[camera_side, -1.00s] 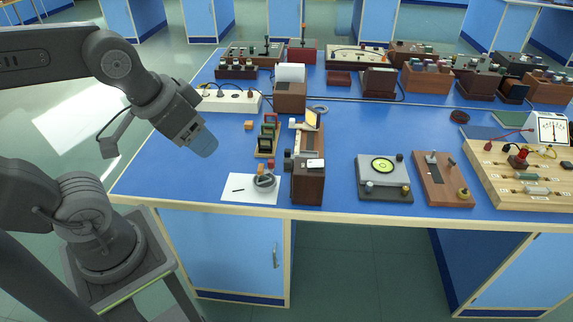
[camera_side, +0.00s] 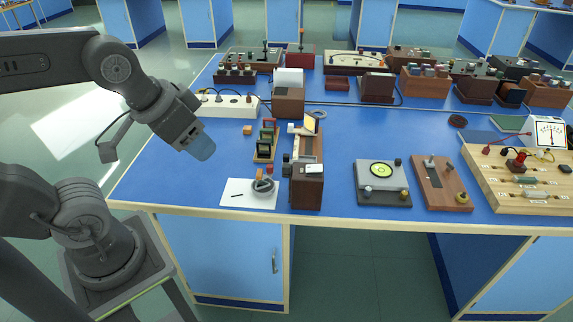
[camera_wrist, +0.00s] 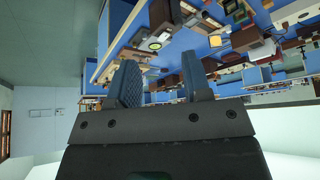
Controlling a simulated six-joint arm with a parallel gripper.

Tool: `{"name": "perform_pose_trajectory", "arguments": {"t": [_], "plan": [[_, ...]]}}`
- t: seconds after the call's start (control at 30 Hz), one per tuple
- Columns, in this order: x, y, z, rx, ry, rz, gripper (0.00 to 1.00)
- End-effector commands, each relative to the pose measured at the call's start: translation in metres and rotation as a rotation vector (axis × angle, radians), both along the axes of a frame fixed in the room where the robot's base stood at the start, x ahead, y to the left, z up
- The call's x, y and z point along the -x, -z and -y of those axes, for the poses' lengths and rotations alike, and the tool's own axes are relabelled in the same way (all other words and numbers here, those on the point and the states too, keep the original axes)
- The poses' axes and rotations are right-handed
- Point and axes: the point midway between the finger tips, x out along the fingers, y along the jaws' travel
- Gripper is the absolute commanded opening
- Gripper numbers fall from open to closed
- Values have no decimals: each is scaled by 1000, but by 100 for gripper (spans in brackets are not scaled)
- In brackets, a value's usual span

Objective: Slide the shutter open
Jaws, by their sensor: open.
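A long brown wooden box (camera_side: 307,186) stands near the front edge of the blue bench in the side view. It has dark knobs on its left side, a small white label on top and a tilted yellow-faced plate (camera_side: 309,124) at its far end. I cannot tell which part of it is the shutter. My gripper (camera_side: 203,148) is in the air to the left of the box, well apart from it, pointing down and right. In the wrist view my gripper (camera_wrist: 162,82) shows two blue fingers spread apart with nothing between them.
A rack of coloured frames (camera_side: 265,145) and a grey ring-shaped item (camera_side: 263,186) on white paper stand left of the box. A grey instrument (camera_side: 383,185) stands to its right. A white socket strip (camera_side: 226,104) lies behind. Bare blue bench lies below my gripper.

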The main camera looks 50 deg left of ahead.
Motion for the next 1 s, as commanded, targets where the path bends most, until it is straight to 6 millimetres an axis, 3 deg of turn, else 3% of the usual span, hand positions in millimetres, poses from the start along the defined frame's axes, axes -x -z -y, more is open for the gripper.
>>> {"name": "perform_pose_trajectory", "arguments": {"t": [0.17,0.43,0.5,0.77,1.0], "plan": [[-24,-13,-4,29,-59,-69,27],[-108,-31,-23,126,-250,-281,2],[-131,-30,-30,150,-302,-336,0],[-213,0,-63,236,-491,-545,0],[-271,53,-99,306,-647,-723,0]]}}
